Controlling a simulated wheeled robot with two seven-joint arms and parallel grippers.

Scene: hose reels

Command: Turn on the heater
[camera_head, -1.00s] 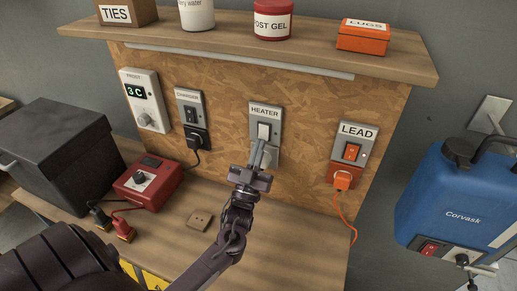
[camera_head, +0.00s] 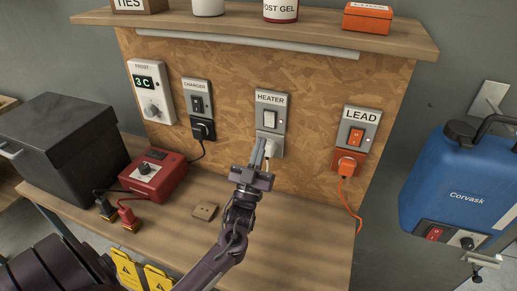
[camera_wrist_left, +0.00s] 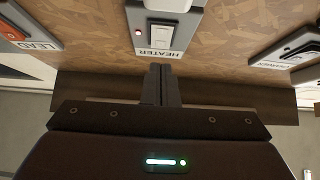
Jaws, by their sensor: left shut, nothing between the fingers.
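The grey HEATER plate (camera_head: 271,110) is on the plywood board, with a white rocker switch (camera_head: 269,119) under its label. A white plug (camera_head: 272,147) sits at its lower end. In the wrist view the fingertips (camera_wrist_left: 161,70) look apart from the plate. My right gripper is out of view.
The CHARGER switch (camera_head: 198,98) and FROST thermostat (camera_head: 152,95) are left of the heater. The LEAD switch (camera_head: 357,135) with its orange plug is right. A shelf (camera_head: 240,28) overhangs the board. A red box (camera_head: 153,177) stands on the bench, a blue tank (camera_head: 455,185) at right.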

